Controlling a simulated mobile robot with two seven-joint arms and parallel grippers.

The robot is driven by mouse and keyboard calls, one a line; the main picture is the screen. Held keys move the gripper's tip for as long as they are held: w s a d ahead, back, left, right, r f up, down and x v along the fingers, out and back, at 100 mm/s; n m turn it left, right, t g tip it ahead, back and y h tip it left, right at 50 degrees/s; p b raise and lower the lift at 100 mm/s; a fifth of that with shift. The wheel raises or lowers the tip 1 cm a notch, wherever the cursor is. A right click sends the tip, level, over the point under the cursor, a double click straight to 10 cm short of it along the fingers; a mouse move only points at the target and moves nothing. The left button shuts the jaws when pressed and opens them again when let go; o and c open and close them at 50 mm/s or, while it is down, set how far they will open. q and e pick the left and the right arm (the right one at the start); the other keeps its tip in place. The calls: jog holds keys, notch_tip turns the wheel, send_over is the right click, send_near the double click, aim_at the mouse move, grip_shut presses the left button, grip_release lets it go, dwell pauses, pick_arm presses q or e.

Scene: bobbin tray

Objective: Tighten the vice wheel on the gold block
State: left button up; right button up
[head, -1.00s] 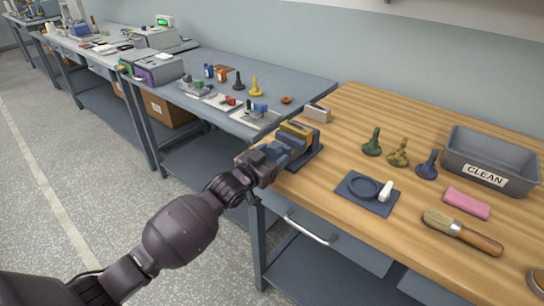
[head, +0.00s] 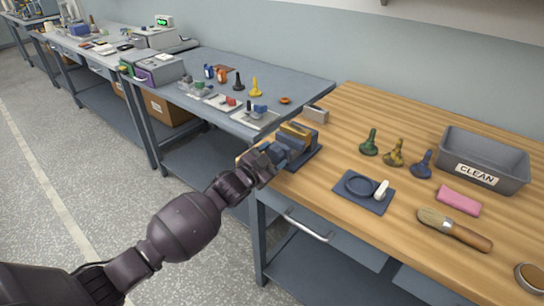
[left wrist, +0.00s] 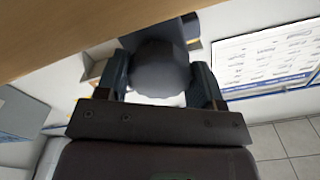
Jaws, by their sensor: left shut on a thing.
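The vice (head: 306,156) is a dark blue-grey tool near the left end of the wooden bench. The gold block (head: 297,131) sits in it, between its jaws as far as I can see. My left gripper (head: 275,155) reaches the near left side of the vice. In the left wrist view my gripper (left wrist: 162,88) is shut with its two fingers on either side of the round, dark grey vice wheel (left wrist: 160,70). In the head view the gripper hides most of the wheel. My right gripper is not in view.
On the wooden bench (head: 335,150) are a grey block (head: 315,114), green, gold and blue stands, a dark mat (head: 350,197) with a ring and white piece, a grey CLEAN tray (head: 483,180), a pink block (head: 458,201) and a brush (head: 455,230). A grey bench adjoins at left.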

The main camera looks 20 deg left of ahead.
pick_arm(q)
jog(key=shift+f, duration=0.1)
dwell(0.7)
jog(key=o, duration=0.9)
jog(key=v, duration=1.1)
jog(key=shift+p, duration=0.45)
